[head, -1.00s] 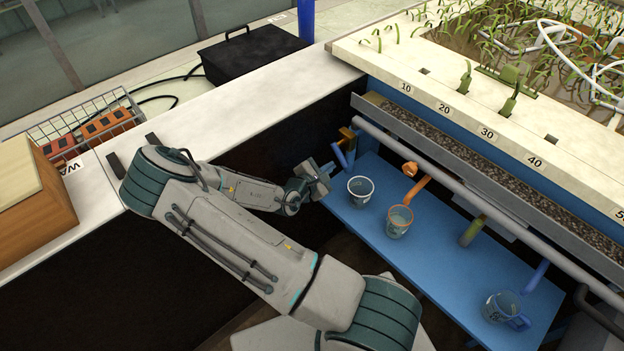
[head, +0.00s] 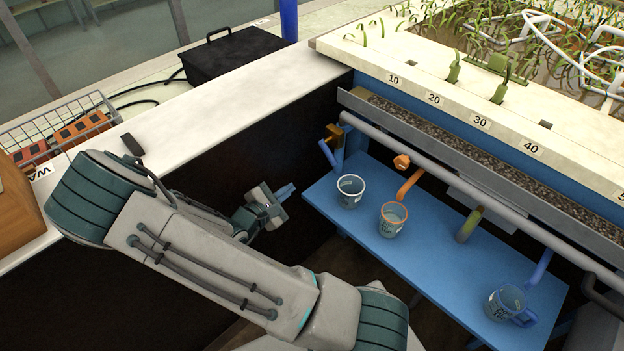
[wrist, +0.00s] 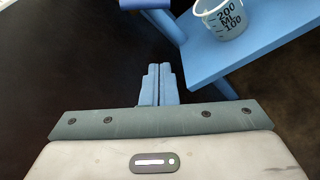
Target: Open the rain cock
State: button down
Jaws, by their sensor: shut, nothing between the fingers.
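Several spouts with cocks hang from a grey pipe (head: 450,180) under the flume; I cannot tell by a label which is the rain cock. The far-left one has a blue spout (head: 328,154) and a brass-yellow part (head: 333,132). To its right are an orange one (head: 408,185), an olive-green one (head: 469,225) and a blue one (head: 539,267). My gripper (head: 291,188) is shut and empty, left of the blue bench and apart from the spouts. In the wrist view its blue fingers (wrist: 158,70) are together, over dark space.
A blue bench (head: 440,257) under the pipe holds a white-rimmed cup (head: 350,191), an orange-rimmed cup (head: 392,219) and a blue-handled cup (head: 508,303). The white-rimmed cup also shows in the wrist view (wrist: 222,18). A white counter (head: 215,110) runs behind my arm.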

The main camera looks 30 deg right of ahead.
jog(key=w+d+m+h+b, duration=0.1)
jog(key=w+d+b, duration=0.2)
jog(key=d, duration=0.8)
jog(key=shift+w+d+r, duration=0.3)
jog(key=shift+w+d, duration=0.05)
jog(key=shift+d, duration=0.05)
jog(key=shift+r, duration=0.1)
